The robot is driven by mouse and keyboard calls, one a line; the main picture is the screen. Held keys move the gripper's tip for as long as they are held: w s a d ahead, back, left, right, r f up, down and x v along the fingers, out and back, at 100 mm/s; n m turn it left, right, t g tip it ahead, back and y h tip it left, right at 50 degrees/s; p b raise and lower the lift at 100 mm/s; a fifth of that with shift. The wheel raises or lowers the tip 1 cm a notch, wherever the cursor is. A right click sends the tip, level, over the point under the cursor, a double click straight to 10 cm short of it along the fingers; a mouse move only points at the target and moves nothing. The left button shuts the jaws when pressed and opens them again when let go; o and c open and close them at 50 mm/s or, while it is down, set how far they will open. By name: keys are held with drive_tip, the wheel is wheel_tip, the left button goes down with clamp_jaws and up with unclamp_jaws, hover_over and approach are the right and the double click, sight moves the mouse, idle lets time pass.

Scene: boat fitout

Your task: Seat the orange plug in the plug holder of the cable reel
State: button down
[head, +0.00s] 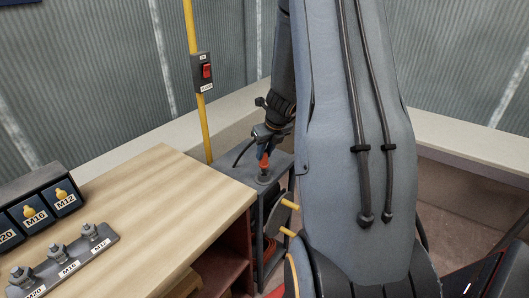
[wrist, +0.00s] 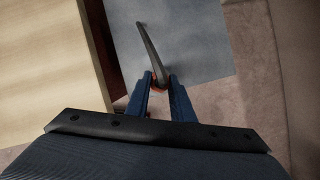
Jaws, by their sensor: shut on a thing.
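My gripper (head: 265,146) is shut on the orange plug (head: 264,160), just above the grey top of the cable reel (head: 277,167). The plug points down, tip toward the plug holder (head: 263,178), a small dark round fitting on that top. I cannot tell whether the tip touches the holder or is inside it. A dark cable leaves the plug and arcs to the left. In the wrist view my gripper (wrist: 160,86) has its two blue fingers either side of the plug, which is mostly hidden; only slivers of orange show. The holder is hidden there.
A wooden workbench (head: 150,200) stands close left of the reel, with a bolt rack (head: 72,259) and labelled bins (head: 40,212) on it. A yellow pole (head: 190,45) with a red switch (head: 207,71) rises behind. The reel's crank (head: 287,203) sticks out on the right.

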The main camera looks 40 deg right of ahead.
drive_tip(key=shift+f+b, duration=1.5)
drive_tip(key=shift+f, duration=0.15)
idle(0.4)
drive_tip(key=c, duration=1.5)
unclamp_jaws()
drive_tip(key=shift+o, duration=0.2)
drive_tip(key=shift+p+v, duration=0.5)
drive_tip(key=shift+v, duration=3.4)
drive_tip(key=shift+a, duration=0.1)
